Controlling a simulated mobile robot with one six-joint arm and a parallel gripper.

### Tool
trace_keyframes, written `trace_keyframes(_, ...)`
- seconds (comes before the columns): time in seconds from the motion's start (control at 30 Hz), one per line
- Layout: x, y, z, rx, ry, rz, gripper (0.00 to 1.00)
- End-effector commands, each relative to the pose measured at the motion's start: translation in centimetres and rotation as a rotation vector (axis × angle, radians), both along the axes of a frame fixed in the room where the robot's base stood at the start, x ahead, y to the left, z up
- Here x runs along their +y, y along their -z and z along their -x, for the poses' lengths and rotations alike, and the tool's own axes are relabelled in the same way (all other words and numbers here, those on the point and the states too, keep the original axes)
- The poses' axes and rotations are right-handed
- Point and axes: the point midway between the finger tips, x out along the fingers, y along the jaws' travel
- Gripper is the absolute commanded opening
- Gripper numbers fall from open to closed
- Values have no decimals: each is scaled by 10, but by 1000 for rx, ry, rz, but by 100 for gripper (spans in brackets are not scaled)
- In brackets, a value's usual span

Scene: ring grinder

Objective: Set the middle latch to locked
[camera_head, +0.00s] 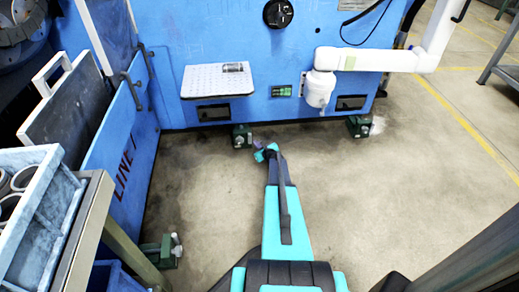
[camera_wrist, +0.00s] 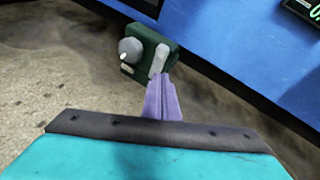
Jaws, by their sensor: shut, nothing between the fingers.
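The middle latch (camera_head: 241,136) is a small dark green block at the foot of the blue machine. In the wrist view the latch (camera_wrist: 135,68) shows a round grey knob (camera_wrist: 130,50) and a pale lever (camera_wrist: 158,60) on its right side. My gripper (camera_head: 257,144) is low, just right of the latch. In the wrist view its purple fingers (camera_wrist: 160,92) are shut and empty, with their tips at the lower end of the lever. I cannot tell whether they touch it. The lever's lower end is partly hidden behind the fingers.
Another green latch (camera_head: 360,126) stands at the machine's right foot, and one (camera_head: 163,250) at the lower left. A white pipe (camera_head: 370,60) and a white-topped shelf (camera_head: 217,79) jut from the machine. Concrete floor (camera_head: 390,190) to the right is clear.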

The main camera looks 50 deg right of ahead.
Motion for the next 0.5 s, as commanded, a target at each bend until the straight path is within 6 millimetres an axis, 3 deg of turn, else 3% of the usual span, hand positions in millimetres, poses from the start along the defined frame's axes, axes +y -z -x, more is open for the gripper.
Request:
trace_keyframes(0.2,-4,-9,-21,0,-2,2,0)
trace_keyframes(0.5,-5,-12,-26,0,0,0,0)
